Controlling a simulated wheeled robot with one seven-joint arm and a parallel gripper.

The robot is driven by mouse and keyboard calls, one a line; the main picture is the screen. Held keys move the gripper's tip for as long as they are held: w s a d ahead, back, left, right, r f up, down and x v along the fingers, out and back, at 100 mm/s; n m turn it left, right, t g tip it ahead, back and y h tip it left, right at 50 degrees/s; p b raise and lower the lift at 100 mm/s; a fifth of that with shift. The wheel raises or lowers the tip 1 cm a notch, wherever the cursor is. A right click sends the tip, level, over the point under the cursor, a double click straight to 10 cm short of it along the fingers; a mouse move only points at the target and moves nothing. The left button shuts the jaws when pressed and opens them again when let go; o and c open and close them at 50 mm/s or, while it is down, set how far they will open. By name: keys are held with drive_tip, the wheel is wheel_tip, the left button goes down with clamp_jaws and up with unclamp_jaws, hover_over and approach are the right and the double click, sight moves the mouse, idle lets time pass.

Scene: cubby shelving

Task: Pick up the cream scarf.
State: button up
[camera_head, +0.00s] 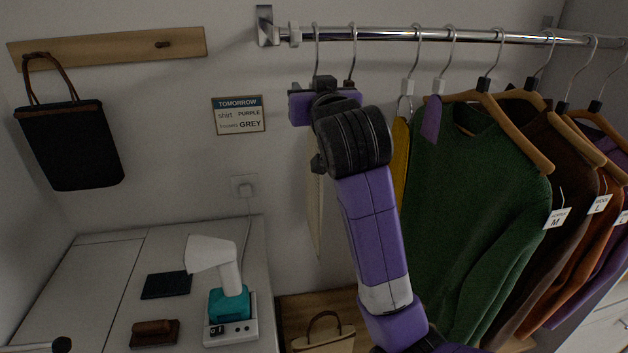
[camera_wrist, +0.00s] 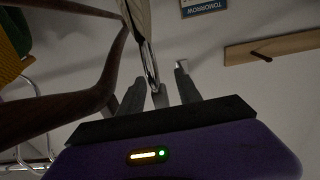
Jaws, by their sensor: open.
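The cream scarf (camera_head: 315,215) hangs from the rail, seen as a narrow pale strip largely hidden behind my arm. In the wrist view, a cream cloth (camera_wrist: 138,20) hangs at the top centre, with a metal loop below it in the picture. My gripper (camera_wrist: 158,82) is open, its grey fingers close to that loop, which appears to lie between them. Contact cannot be told. In the head view, my purple gripper body shows just below the rail hooks, its fingertips hidden.
A chrome rail (camera_head: 385,36) carries hangers with a green sweater (camera_head: 470,200) and other garments to the right. A yellow cloth (camera_head: 400,165) hangs close beside my arm. A black bag (camera_head: 68,145) hangs left.

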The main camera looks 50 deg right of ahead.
drive_tip(key=shift+w, duration=0.1)
clamp_jaws()
idle(1.4)
